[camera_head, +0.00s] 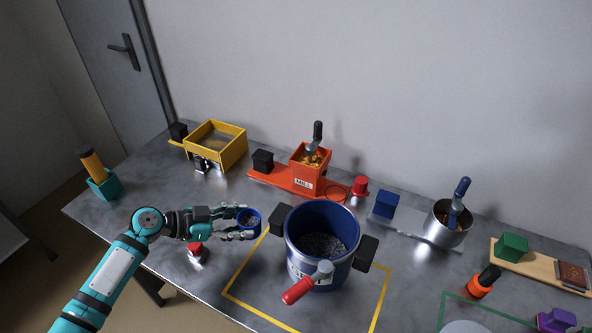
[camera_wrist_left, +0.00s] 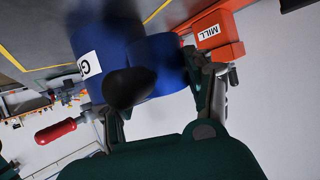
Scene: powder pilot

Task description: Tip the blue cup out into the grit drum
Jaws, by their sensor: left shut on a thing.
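The blue cup (camera_head: 249,219) is in my left gripper (camera_head: 246,224), left of the grit drum. Grey grains show inside the cup, and it looks upright or nearly so. The blue grit drum (camera_head: 318,273) stands on the table with dark grit inside, black side handles and a red-handled crank at its front. The left wrist view shows the cup (camera_wrist_left: 160,52) between the fingers of the gripper (camera_wrist_left: 165,95), with the drum (camera_wrist_left: 92,40) and its white label beside it. My right gripper is not in view.
A yellow square outline surrounds the drum. Behind stand the orange mill (camera_head: 310,172) with a scoop and a yellow sieve box (camera_head: 230,150). A steel pot (camera_head: 438,226) stands to the right. A red button (camera_head: 195,250) is just below my left wrist.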

